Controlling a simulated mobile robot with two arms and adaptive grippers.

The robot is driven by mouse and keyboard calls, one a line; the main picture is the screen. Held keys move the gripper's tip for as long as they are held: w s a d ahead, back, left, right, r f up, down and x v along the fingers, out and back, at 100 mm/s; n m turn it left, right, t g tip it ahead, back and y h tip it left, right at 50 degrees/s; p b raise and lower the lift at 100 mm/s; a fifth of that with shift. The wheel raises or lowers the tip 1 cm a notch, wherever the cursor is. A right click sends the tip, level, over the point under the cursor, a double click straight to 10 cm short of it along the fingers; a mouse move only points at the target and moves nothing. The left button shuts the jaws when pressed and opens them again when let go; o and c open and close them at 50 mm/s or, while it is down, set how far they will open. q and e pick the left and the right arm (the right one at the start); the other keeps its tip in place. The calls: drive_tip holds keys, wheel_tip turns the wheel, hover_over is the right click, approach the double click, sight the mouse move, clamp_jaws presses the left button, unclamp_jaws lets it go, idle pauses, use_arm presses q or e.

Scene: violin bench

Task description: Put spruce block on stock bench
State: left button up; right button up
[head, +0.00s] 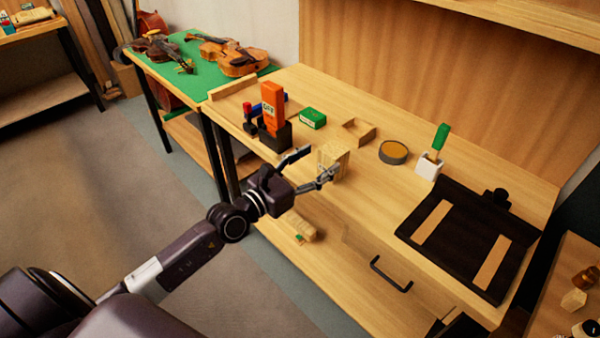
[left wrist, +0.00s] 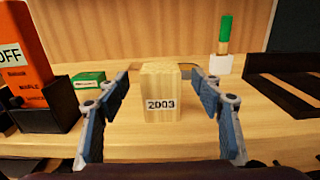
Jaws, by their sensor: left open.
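The spruce block (head: 334,158) is a pale wooden block standing upright on the workbench (head: 455,170). In the left wrist view the block (left wrist: 160,88) faces me with a label reading 2003. My left gripper (head: 318,166) is open at the block, with one finger on each side of it. In the left wrist view the fingers (left wrist: 161,90) show gaps to the block on both sides. My right gripper is not in view. I cannot tell for sure which surface is the stock bench.
An orange box (head: 272,104) in a dark holder and a green box (head: 312,118) stand left of the block. A round tin (head: 393,152), a white holder (head: 428,166) with a green-handled tool and a black tool mat (head: 460,243) lie right. Violins lie on a green-topped table (head: 200,77).

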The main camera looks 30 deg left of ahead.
use_arm(q)
drive_tip(key=v, duration=0.6)
drive_tip(key=shift+b, duration=0.45)
drive_tip(key=shift+s, duration=0.1)
drive_tip(key=s+a+f+n+g+y, duration=0.1)
drive_tip(key=a+f+n+y, duration=0.25)
drive_tip(key=f+n, duration=0.55)
drive_tip(key=s+a+f+n+g+y, duration=0.15)
drive_tip(key=a+f+n, duration=0.35)
drive_tip(key=f, duration=0.9)
drive_tip(key=s+a+f+n+g+y, duration=0.1)
drive_tip(key=s+f+n+g, duration=0.1)
drive_tip(key=s+f+n, duration=0.5)
drive_tip(key=s+a+f+n+g+y, duration=0.1)
drive_tip(key=s+f+n+g, duration=0.15)
drive_tip(key=f, duration=0.95)
drive_tip(key=s+d+f+n+g, duration=0.3)
drive_tip(key=s+f, duration=0.3)
drive_tip(key=s, duration=0.5)
drive_tip(key=s+d+f+n+g, duration=0.3)
drive_tip(key=s+d+f+n, duration=0.2)
drive_tip(key=s, duration=0.7)
drive_tip(key=s+d+f+n+g, duration=0.3)
drive_tip(key=s+f+n, duration=0.3)
drive_tip(key=s+f, duration=0.3)
drive_tip(key=s+d, duration=0.1)
drive_tip(key=s, duration=0.1)
drive_tip(key=shift+s+d+h, duration=0.25)
drive_tip(key=shift+s+h, duration=0.1)
drive_tip(key=shift+h, duration=0.05)
